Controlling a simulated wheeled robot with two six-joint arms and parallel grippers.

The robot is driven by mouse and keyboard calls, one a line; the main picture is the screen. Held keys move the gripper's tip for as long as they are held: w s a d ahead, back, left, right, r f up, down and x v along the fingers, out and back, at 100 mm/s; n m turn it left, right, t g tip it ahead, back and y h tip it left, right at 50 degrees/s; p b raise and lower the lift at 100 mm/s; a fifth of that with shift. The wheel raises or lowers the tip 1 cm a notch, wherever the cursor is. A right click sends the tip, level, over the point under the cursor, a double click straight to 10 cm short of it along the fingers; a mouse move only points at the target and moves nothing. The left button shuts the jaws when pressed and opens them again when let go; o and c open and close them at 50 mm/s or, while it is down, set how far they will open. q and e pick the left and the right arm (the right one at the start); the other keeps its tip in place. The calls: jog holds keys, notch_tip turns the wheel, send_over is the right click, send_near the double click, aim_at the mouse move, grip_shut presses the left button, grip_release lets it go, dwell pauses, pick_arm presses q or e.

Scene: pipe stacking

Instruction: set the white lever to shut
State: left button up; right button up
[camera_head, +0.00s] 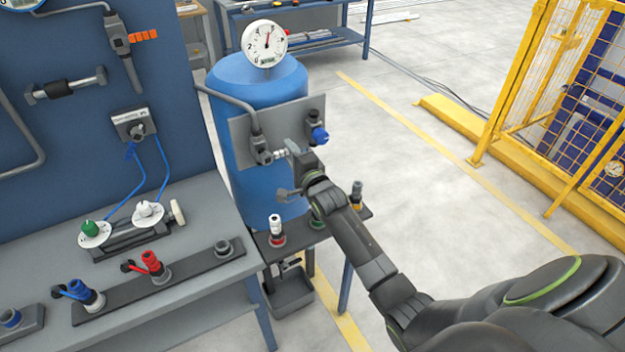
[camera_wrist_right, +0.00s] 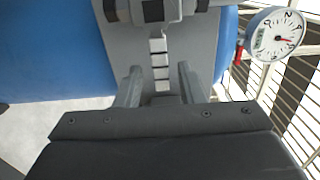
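A short white banded piece, which looks like the white lever (camera_head: 281,153), sticks out from a dark valve fitting (camera_head: 260,150) on the grey panel of the blue tank. In the right wrist view the white lever (camera_wrist_right: 160,62) points toward me, its end between the fingers. My right gripper (camera_head: 288,172) is in front of the panel, to the right of the lever. In the right wrist view my right gripper (camera_wrist_right: 159,88) has its fingers apart, with a gap on each side of the lever. My left gripper is not in view.
A blue knob valve (camera_head: 319,134) sits on the panel's right side. A pressure gauge (camera_head: 264,43) tops the blue tank (camera_head: 255,85). A small shelf with a white-topped fitting (camera_head: 275,226) is below. The workbench (camera_head: 200,195) is at left; open floor lies right.

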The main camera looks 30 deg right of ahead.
jog(key=s+b, duration=0.1)
jog(key=s, duration=1.5)
jog(key=shift+d+b, duration=0.25)
jog(key=shift+b, duration=0.15)
